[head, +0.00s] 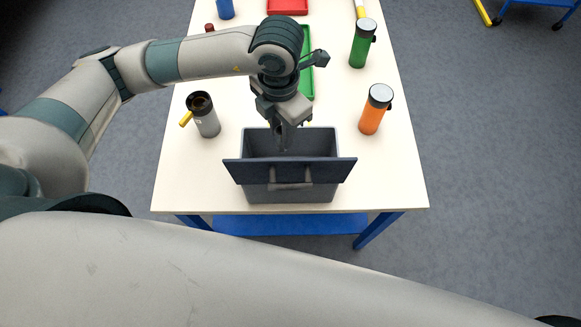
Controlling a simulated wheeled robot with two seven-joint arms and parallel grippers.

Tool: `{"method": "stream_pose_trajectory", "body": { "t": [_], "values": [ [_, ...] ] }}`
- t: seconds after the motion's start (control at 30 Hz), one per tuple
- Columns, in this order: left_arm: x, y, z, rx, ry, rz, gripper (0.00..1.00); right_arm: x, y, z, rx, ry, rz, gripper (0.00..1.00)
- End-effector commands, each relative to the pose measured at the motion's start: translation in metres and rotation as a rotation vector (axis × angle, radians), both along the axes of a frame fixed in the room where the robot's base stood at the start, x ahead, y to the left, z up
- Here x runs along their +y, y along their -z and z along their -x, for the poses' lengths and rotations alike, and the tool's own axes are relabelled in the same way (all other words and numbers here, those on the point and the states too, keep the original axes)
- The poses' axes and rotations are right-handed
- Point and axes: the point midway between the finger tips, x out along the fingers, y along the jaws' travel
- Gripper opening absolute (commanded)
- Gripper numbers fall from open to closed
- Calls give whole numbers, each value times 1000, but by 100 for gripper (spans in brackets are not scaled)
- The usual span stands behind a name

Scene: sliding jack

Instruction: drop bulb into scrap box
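The grey scrap box (322,142) stands near the front edge of the white table, with its top open. A dark panel with a handle (335,171) lies across its front. My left gripper (284,145) points down over the box opening, with its fingertips at or just inside it. The fingers look close together, but their gap and anything between them are too small and dark to tell. I cannot make out a bulb; it may be hidden by the gripper or the box walls. My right gripper is not in view.
A grey cylinder with a dark open top (207,118) stands left of the box on the white table (180,175). An orange cylinder (374,113) and a green cylinder (360,48) stand to the right. A green tray (307,85) lies behind my arm, a red tray (287,6) farther back.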

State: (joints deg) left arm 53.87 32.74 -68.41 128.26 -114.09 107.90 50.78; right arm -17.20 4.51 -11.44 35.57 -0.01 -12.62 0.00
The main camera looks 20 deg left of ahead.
Motion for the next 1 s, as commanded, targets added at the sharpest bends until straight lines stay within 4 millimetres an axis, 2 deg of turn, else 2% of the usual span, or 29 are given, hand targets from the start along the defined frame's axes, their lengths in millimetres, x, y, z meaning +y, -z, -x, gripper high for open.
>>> {"method": "stream_pose_trajectory", "body": {
  "t": [0.03, 0.1, 0.57, 0.77, 1.0],
  "values": [
    [0, 0, 0, 0, 0, 0, 34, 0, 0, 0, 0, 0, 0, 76],
    [0, 0, 0, 0, 0, 0, 46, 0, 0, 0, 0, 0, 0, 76],
    [0, -6, -1, -2, 0, 0, 46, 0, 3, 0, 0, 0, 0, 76],
    [-1, -26, -1, -5, 2, 1, 46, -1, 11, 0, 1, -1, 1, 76],
    [0, -68, -2, -6, 2, 0, 46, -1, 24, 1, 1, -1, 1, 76]
  ]
}}
